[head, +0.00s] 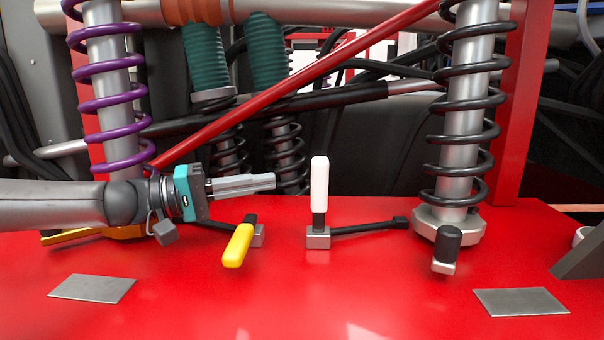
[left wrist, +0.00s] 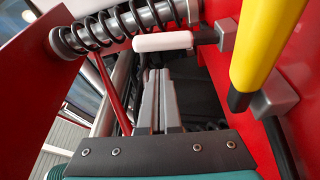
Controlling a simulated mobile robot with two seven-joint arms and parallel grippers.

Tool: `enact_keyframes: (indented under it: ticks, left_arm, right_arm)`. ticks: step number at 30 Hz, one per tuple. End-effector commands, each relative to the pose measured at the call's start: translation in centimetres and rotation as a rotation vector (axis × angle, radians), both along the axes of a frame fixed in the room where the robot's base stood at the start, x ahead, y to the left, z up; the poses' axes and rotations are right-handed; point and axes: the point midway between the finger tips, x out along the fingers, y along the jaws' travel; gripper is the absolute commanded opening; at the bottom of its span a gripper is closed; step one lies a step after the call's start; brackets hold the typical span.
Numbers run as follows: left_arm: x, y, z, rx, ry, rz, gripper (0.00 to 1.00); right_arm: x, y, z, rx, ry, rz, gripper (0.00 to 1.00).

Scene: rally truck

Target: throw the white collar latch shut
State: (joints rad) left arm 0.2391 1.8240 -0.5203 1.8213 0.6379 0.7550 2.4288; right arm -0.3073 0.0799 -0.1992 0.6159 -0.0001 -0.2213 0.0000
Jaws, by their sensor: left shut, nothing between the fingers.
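The white latch handle (head: 319,185) stands upright on a small grey block (head: 318,238) on the red deck, with a black rod running right from the block toward the collar (head: 446,225) under the black-spring shock. My left gripper (head: 275,182) is shut and empty, pointing right, with its tips a little left of the white handle and apart from it in the picture. In the left wrist view, the shut fingers (left wrist: 158,78) point toward the white handle (left wrist: 163,42), which lies across beyond their tips. My right gripper is not in view.
A yellow handle (head: 238,245) leans down toward me just below my left gripper. A short black knob (head: 447,238) sits at the front of the right collar. A red diagonal bar (head: 290,90) crosses behind. The front deck is clear between two flat grey plates (head: 92,288) (head: 520,302).

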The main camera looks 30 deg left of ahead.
Motion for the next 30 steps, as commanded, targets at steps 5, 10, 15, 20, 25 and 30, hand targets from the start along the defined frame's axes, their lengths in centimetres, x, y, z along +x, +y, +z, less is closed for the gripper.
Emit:
enact_keyframes:
  ticks: [5,10,15,20,25,30]
  left_arm:
    - [1.0,-1.1,-0.1,-0.001,0.004,-0.005,0.00]
    - [1.7,-1.7,-0.1,0.001,0.003,0.002,0.00]
    - [2.2,-2.1,-0.1,0.005,0.003,0.003,0.00]
    - [2.7,-2.6,-0.1,0.004,0.004,0.003,0.00]
    - [3.2,-3.2,-0.1,0.001,0.004,0.002,0.00]
    - [4.0,-3.8,0.0,0.005,0.003,0.004,0.00]
  right_arm:
    - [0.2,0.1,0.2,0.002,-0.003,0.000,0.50]
    - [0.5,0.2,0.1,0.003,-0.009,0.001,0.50]
    - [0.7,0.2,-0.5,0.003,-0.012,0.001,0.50]
    - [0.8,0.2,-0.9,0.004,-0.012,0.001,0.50]
    - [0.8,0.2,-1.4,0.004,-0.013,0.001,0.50]
    - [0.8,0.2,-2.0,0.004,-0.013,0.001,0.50]
